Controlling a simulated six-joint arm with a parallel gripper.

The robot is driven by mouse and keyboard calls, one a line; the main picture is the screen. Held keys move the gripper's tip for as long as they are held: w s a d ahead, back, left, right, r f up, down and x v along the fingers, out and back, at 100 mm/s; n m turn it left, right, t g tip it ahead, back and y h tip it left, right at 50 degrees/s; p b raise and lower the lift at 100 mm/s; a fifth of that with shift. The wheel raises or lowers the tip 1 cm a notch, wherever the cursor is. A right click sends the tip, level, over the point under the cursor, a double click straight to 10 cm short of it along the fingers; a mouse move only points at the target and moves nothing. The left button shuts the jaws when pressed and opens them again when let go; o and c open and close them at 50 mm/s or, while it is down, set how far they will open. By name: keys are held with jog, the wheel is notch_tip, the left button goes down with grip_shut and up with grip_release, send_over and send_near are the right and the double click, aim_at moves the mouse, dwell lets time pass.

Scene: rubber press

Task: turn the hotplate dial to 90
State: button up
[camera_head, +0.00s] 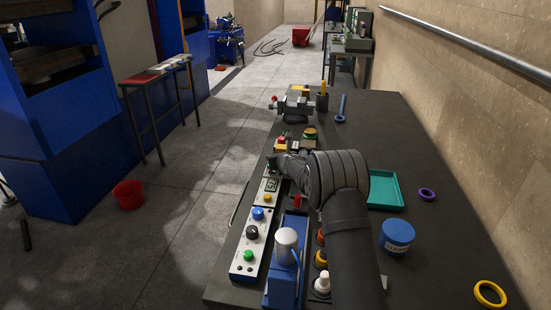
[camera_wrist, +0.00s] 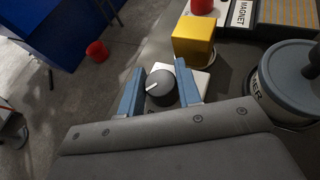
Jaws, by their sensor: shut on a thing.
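The round grey dial (camera_wrist: 160,85) has a white pointer line that slants toward the lower left in the wrist view. It sits on a small white base (camera_wrist: 202,78). My gripper (camera_wrist: 161,76) has one blue finger on each side of the dial and is shut on it. Scale numbers around the dial cannot be read. In the head view my gripper (camera_head: 276,166) is over the left edge of the bench, and the dial is hidden behind it and my arm.
Next to the dial stand a yellow box with a red button (camera_wrist: 194,42) and a lidded can (camera_wrist: 287,85). The dark bench (camera_head: 440,215) also holds a teal tray (camera_head: 386,205), a blue tub (camera_head: 397,234), a yellow ring (camera_head: 490,294) and a white button panel (camera_head: 250,250).

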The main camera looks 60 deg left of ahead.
dwell(0.3)
jog(key=o, duration=1)
jog(key=shift+c, duration=0.2)
jog(key=v, duration=1.7)
jog(key=shift+d, duration=0.25)
